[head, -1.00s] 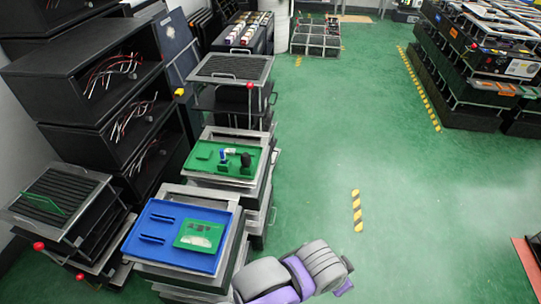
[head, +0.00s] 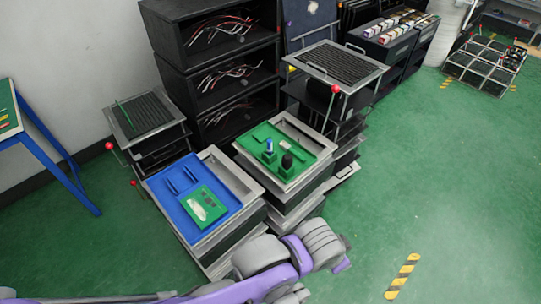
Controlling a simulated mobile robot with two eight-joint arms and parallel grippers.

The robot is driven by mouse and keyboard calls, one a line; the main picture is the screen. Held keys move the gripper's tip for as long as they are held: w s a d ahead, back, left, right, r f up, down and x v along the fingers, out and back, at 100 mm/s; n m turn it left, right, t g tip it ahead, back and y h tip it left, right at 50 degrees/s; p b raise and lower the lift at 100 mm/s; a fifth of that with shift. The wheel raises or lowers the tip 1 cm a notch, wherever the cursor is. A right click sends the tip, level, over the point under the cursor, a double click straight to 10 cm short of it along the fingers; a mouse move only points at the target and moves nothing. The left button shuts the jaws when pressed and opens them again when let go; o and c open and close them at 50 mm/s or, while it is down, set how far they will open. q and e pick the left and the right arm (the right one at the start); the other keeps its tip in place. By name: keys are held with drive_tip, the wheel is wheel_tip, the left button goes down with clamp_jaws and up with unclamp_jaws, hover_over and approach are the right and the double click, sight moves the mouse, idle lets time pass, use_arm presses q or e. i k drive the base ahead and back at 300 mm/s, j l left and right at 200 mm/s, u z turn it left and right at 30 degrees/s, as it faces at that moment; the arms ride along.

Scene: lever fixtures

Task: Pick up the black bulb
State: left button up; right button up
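The black bulb (head: 287,160) is a small dark rounded piece standing upright on the green tray (head: 262,132) in the head view. The tray rests on a metal-framed stack right of centre-left. A small blue-topped piece (head: 268,157) stands just left of the bulb, and a white and blue piece (head: 271,145) is behind it. My grey and purple arm enters from the lower left and extends below the stacks, apart from the bulb. Neither gripper's fingers show.
A blue tray (head: 172,208) with a green board (head: 205,205) is nearer, left of the green tray. A rack with a red-knobbed lever (head: 335,89) stands behind. Black shelves (head: 220,60) stand at the back. A blue-legged table (head: 50,145) is at left.

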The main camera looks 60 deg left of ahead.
sight(286, 161)
drive_tip(key=i+u, duration=0.15)
drive_tip(key=u, duration=0.25)
drive_tip(key=i+u, duration=0.2)
drive_tip(key=u, duration=0.2)
drive_tip(key=i+l+u, duration=0.1)
drive_tip(key=u, duration=0.3)
drive_tip(key=i+l+u, duration=0.15)
drive_tip(key=u, duration=0.25)
drive_tip(key=i+u, duration=0.15)
drive_tip(key=u, duration=0.25)
drive_tip(key=i+u, duration=0.1)
drive_tip(key=u, duration=0.35)
drive_tip(key=i+l+u, duration=0.1)
drive_tip(key=u, duration=0.3)
drive_tip(key=l+u, duration=0.2)
drive_tip(key=u, duration=0.25)
drive_tip(key=i+l+u, duration=0.15)
drive_tip(key=u, duration=0.15)
drive_tip(key=i+l+u, duration=0.2)
drive_tip(key=u, duration=0.15)
